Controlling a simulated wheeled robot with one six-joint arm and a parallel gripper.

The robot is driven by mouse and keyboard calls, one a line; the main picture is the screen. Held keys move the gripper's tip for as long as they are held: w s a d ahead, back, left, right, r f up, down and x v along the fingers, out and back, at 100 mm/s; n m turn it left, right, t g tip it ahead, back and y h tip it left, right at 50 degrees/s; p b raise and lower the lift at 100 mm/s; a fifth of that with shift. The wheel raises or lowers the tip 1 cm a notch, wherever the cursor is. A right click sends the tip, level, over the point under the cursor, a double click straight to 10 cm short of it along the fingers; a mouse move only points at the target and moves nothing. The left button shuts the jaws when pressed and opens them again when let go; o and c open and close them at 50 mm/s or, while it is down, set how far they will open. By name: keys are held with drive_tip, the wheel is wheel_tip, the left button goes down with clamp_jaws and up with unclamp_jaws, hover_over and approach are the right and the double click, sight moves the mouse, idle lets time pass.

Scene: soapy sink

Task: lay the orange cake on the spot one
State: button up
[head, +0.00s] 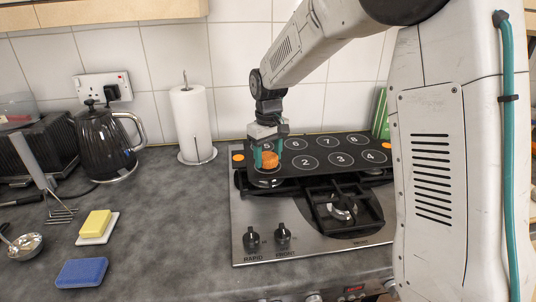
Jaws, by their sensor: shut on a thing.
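My gripper (266,158) is shut on the orange cake (270,160), with its teal fingers on either side of it. The cake is a small, rounded orange piece. It is over the front left part of a black board (322,165) with numbered white circles. Spots two, three and four show in the front row to the right. The circle beneath the cake, at the place of spot one (266,170), is partly covered and its number is hidden. I cannot tell whether the cake touches the board.
The board lies over the back of a steel gas hob (300,238) with knobs. A paper towel roll (190,122) and a black kettle (106,145) stand to the left.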

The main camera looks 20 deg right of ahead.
drive_tip(key=shift+f, duration=0.3)
idle(0.4)
drive_tip(key=o, duration=1.1)
drive_tip(key=shift+r, duration=6.4)
drive_tip(key=s+d+f+m, duration=0.1)
drive_tip(key=s, duration=1.1)
drive_tip(key=s+d+m+t, duration=0.1)
drive_tip(key=s, duration=1)
drive_tip(key=s+d+f+m, duration=0.1)
drive_tip(key=s, duration=1.1)
drive_tip(key=shift+s+f+m, duration=0.35)
drive_tip(key=shift+m, duration=0.05)
